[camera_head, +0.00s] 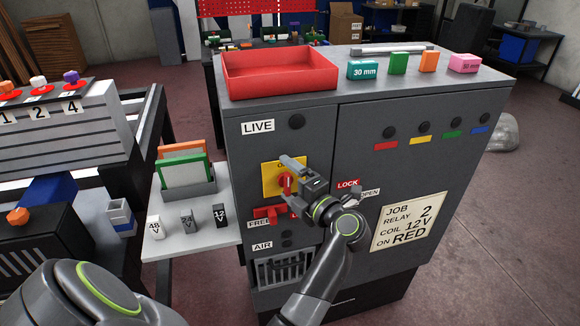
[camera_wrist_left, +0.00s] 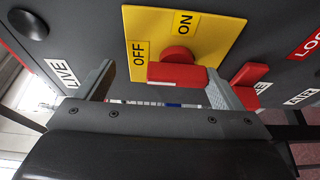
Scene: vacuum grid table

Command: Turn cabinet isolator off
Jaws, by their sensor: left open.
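The cabinet isolator is a red knob with a bar handle (camera_wrist_left: 178,72) on a yellow plate (camera_wrist_left: 215,35) marked OFF and ON. In the head view the yellow plate (camera_head: 270,178) is on the cabinet's front, below the LIVE label, partly hidden by my gripper. My left gripper (camera_head: 287,182) is open in front of the knob. I see no clear contact. The handle's bar lies beneath the OFF and ON labels in that view. My right gripper is not in view.
A second red lever (camera_head: 268,213) sits just below the isolator, close to my gripper. A red tray (camera_head: 280,84) and several coloured blocks stand on the cabinet top. A side shelf (camera_head: 175,245) at the left holds panels and small blocks.

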